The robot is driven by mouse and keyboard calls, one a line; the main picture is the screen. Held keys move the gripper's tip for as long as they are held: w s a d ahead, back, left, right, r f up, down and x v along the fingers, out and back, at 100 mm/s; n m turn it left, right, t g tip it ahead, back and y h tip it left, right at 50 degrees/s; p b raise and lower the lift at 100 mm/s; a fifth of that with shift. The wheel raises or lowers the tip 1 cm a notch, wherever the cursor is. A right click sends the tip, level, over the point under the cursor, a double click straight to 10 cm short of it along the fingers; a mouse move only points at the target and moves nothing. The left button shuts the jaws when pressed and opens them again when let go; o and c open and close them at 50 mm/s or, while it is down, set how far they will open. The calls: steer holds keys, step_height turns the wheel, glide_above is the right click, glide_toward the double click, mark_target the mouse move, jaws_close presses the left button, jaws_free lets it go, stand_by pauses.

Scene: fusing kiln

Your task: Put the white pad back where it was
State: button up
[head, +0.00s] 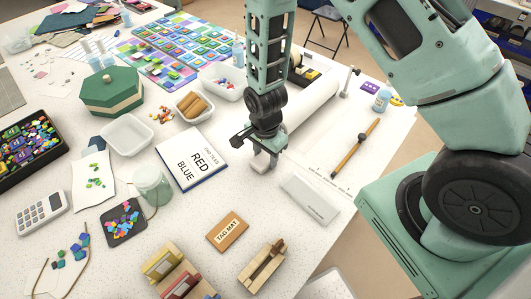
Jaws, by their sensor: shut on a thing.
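My gripper (266,146) points down over the white table, right of the middle of the head view. It is shut on a small white pad (261,165), which shows just below the fingers. The pad is mostly covered by the fingers, and I cannot tell whether it touches the table. A white card booklet reading RED BLUE (188,172) lies just left of the gripper. A pale grey-white labelled block (310,199) lies in front and to the right; its lettering is too small to read.
An orange TAG MAT plate (227,234) and wooden holder (250,272) lie at the front. A glass jar (152,187), green box (111,93) and white bowls (126,136) stand left. A brown stick (352,150) lies right. Bare table separates booklet and TAG MAT.

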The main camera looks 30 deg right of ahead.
mark_target(265, 157)
steer(key=shift+f, duration=0.2)
steer(key=o, duration=1.2)
steer(key=shift+r, duration=0.15)
step_height(265, 157, up, 11)
steer(key=b, duration=0.3)
steer(key=s+a+r+n, duration=0.2)
steer(key=s+r+n, duration=0.2)
steer(key=s+n, duration=0.2)
steer(key=s+a+r+n, duration=0.2)
steer(key=s+r+n, duration=0.3)
steer(key=s+n, duration=0.2)
steer(key=s+a+r+n, duration=0.3)
steer(key=s+n, duration=0.3)
steer(key=n, duration=0.2)
steer(key=shift+s+a+r+y, duration=0.1)
steer(key=shift+s+r+y, duration=0.2)
steer(key=shift+r, duration=0.35)
